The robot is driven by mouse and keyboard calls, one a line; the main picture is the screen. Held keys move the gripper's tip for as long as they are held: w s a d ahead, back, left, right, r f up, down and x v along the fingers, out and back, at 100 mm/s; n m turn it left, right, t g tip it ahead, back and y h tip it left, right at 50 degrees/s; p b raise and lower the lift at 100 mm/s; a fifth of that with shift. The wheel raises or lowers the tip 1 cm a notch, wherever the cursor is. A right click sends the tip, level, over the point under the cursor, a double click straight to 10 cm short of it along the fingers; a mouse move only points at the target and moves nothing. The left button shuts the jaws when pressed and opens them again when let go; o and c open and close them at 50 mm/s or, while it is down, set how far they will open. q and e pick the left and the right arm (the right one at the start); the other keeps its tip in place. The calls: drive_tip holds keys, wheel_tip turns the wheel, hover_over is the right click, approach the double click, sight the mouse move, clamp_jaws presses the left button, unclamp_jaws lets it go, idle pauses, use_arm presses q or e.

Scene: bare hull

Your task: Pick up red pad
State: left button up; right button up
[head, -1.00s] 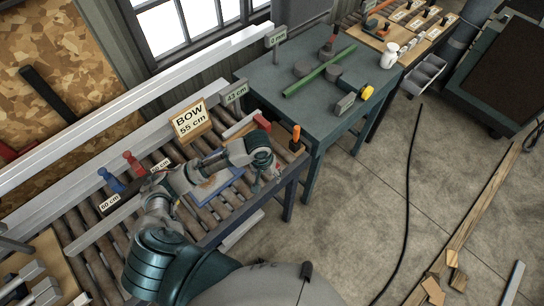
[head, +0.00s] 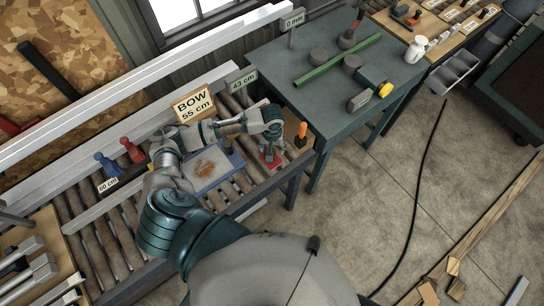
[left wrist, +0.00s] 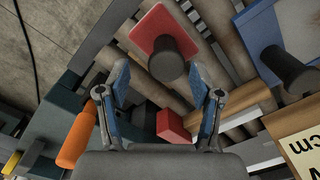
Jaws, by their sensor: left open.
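The red pad (left wrist: 158,28) is a flat red plate with a dark round knob (left wrist: 167,64), at the top middle of the left wrist view. In the head view the red pad (head: 268,161) lies at the front edge of the roller bench, partly covered by my left gripper (head: 271,148). My left gripper also shows in the left wrist view (left wrist: 160,85), open with its blue-tipped fingers apart and nothing held. The knob appears just beyond the gap between the fingertips; whether they touch it I cannot tell. My right gripper is out of view.
A blue pad (left wrist: 265,28) with a dark knob lies beside the red pad. A red block (left wrist: 172,127) and an orange handle (head: 302,130) are close by. The BOW sign (head: 193,104) stands behind. The green table (head: 320,105) adjoins the roller bench.

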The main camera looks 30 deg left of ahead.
use_arm(q)
drive_tip(key=f, duration=0.3)
drive_tip(key=a+f, duration=0.1)
drive_tip(key=f, duration=0.2)
drive_tip(key=shift+a, duration=0.15)
drive_tip(key=shift+f, duration=0.1)
drive_tip(key=shift+d, duration=0.3)
drive_tip(key=shift+c, duration=1.4)
drive_tip(key=c, duration=0.8)
drive_tip(key=shift+c, duration=0.7)
